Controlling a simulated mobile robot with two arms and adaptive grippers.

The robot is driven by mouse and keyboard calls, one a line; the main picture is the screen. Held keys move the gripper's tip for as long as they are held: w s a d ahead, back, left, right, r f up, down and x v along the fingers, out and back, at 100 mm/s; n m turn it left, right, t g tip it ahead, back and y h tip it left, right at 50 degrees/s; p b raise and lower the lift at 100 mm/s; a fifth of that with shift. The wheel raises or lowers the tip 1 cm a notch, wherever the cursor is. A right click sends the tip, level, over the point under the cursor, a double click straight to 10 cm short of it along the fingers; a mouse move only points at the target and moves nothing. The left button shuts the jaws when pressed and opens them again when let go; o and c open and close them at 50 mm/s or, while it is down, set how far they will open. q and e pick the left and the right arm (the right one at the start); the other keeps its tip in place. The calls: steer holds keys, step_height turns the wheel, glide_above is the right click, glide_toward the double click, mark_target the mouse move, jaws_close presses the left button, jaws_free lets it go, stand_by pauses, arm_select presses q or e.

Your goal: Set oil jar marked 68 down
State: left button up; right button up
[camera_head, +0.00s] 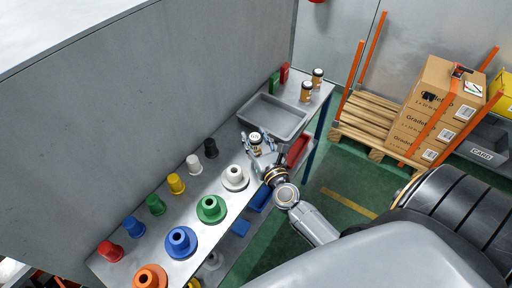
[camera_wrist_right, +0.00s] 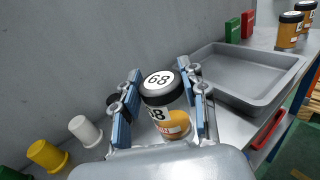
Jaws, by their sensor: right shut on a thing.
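The oil jar marked 68 (camera_head: 255,138) has a white-topped black lid and an amber body. In the right wrist view the jar (camera_wrist_right: 161,89) stands upright between the blue-grey fingers, with 68 readable on its lid and label. My right gripper (camera_head: 258,146) is shut on it, at the bench's back part, just in front of the grey tray (camera_head: 274,117). The jar's base is partly hidden, so I cannot tell whether it touches the bench. My left gripper is not in view.
Two other amber jars (camera_head: 306,92) (camera_head: 318,78) stand beyond the tray, near green and red boxes (camera_head: 274,83). Coloured spindles and flanged hubs (camera_head: 211,208) line the metal bench (camera_head: 178,213). A grey wall (camera_head: 150,100) rises along its left side.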

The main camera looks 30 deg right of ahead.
mark_target(259, 151)
steer(key=f+b, duration=0.3)
steer(key=f, duration=0.1)
steer(key=shift+w+d, duration=0.15)
steer(key=shift+d, duration=0.15)
steer(key=shift+r, duration=0.15)
steer(key=o, duration=1.2)
